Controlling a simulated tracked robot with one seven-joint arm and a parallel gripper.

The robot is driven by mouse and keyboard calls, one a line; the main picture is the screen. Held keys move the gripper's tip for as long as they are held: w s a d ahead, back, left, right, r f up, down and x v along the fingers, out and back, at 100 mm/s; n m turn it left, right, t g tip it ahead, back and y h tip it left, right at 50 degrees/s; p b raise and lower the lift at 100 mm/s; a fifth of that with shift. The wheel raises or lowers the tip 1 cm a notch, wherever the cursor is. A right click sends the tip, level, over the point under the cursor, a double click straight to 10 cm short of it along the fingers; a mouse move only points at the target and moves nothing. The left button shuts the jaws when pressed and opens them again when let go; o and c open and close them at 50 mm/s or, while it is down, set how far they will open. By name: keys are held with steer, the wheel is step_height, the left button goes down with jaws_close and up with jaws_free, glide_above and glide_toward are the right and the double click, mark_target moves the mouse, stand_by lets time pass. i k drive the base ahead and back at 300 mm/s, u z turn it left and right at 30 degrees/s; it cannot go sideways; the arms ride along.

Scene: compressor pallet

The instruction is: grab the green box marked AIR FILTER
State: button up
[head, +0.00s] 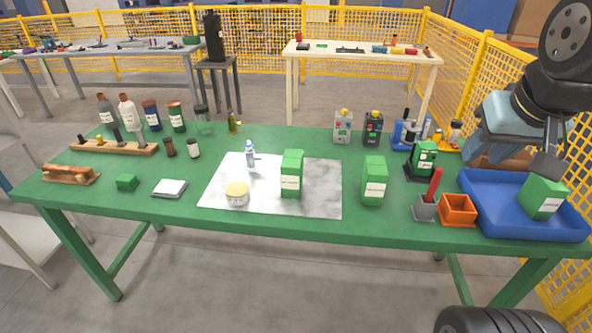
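Three green boxes with white labels are in the head view. One green box (291,180) stands upright on the grey metal sheet. A second green box (374,178) stands on the bare green table to its right. A third green box (540,200) is at the blue tray on the far right and looks tilted. The label print is too small to read, so I cannot tell which is AIR FILTER. My gripper (548,167) points down at the top of the third box, touching or just behind it. Its fingertips are not clear, and I cannot tell whether it grips the box.
The blue tray (482,222) sits at the table's right end. Beside it are an orange bin (458,211) and a grey holder (424,209) with a red upright piece. Bottles stand at the back left.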

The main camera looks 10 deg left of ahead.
mark_target(291, 164)
steer(key=z, duration=0.05)
steer(key=k, duration=0.95)
steer(key=z, duration=0.65)
steer(key=i, duration=1.3)
steer(key=u, duration=1.55)
steer(key=i, duration=0.5)
steer(key=z, duration=0.25)
